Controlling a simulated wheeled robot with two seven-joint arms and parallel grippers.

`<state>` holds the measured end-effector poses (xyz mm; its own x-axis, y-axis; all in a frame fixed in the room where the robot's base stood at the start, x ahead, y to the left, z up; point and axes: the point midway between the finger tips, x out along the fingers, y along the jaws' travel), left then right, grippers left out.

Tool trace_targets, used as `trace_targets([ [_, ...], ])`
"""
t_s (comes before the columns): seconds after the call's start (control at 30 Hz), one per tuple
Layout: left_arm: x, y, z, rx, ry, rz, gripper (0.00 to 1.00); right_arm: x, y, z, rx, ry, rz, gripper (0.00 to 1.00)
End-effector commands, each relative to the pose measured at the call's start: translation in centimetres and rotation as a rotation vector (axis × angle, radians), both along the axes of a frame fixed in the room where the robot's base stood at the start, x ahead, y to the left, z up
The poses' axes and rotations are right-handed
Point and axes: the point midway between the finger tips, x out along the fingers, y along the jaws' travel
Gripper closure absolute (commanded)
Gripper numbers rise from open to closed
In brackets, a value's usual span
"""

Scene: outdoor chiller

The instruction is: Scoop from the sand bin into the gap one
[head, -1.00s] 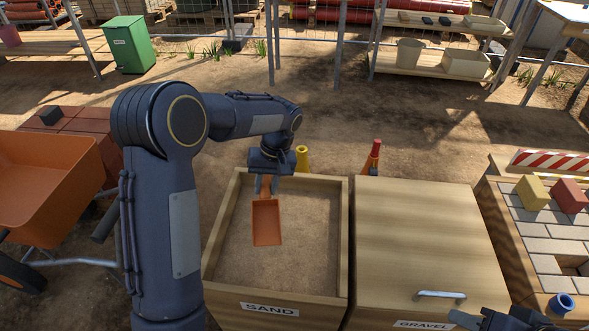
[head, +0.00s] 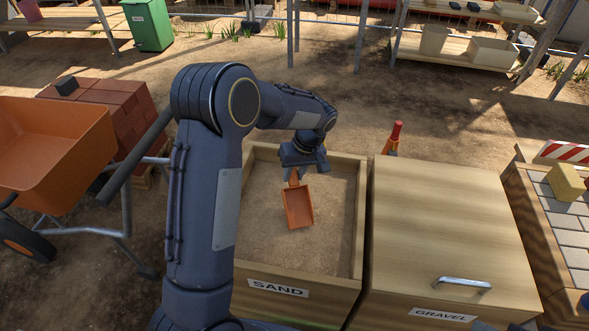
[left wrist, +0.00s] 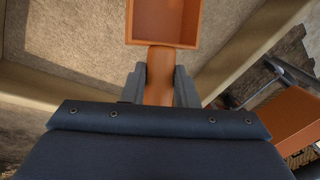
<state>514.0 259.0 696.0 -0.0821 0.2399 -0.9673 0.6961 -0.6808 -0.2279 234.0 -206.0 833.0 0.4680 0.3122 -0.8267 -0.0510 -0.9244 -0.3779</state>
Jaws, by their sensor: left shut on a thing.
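My left gripper (head: 295,176) is shut on the handle of an orange scoop (head: 298,207), with the pan hanging down toward me over the sand bin (head: 361,215). The pan looks empty. In the left wrist view the scoop (left wrist: 163,20) shows its handle between the two fingers of my left gripper (left wrist: 160,78). Sand (head: 262,225) fills the open wooden bin; I cannot tell if the scoop touches it. The paved bed (head: 535,215) is cut off at the right edge, and no gap in its pavers shows now.
The closed gravel bin (head: 440,220) with a metal handle stands between the sand bin and the paved bed. A yellow block (head: 566,183) lies on the pavers. An orange wheelbarrow (head: 60,145) and red bricks (head: 120,115) stand left. A red-topped cone (head: 393,138) is behind the bins.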

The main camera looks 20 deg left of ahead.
Motion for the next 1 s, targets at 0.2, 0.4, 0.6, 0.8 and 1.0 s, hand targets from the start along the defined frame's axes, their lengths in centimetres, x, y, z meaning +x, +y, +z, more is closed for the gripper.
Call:
trace_targets([
  [0.2,0.0,0.0,-3.9,0.001,0.001,-0.001,1.0,0.0,0.0,-2.9,0.0,0.0,0.0,0.64],
  [0.4,0.0,0.0,-6.4,0.0,0.001,0.0,1.0,0.0,0.0,-4.6,0.0,0.0,0.0,0.64],
  [0.6,0.0,0.0,-7.7,-0.001,-0.001,0.0,1.0,0.0,0.0,-5.4,0.0,0.0,0.0,0.64],
  [0.8,0.0,0.0,-7.8,0.0,-0.001,0.0,1.0,0.0,0.0,-5.5,0.0,0.0,0.0,0.64],
  [1.0,0.0,0.0,-7.8,0.0,-0.001,0.0,1.0,0.0,0.0,-5.5,0.0,0.0,0.0,0.64],
])
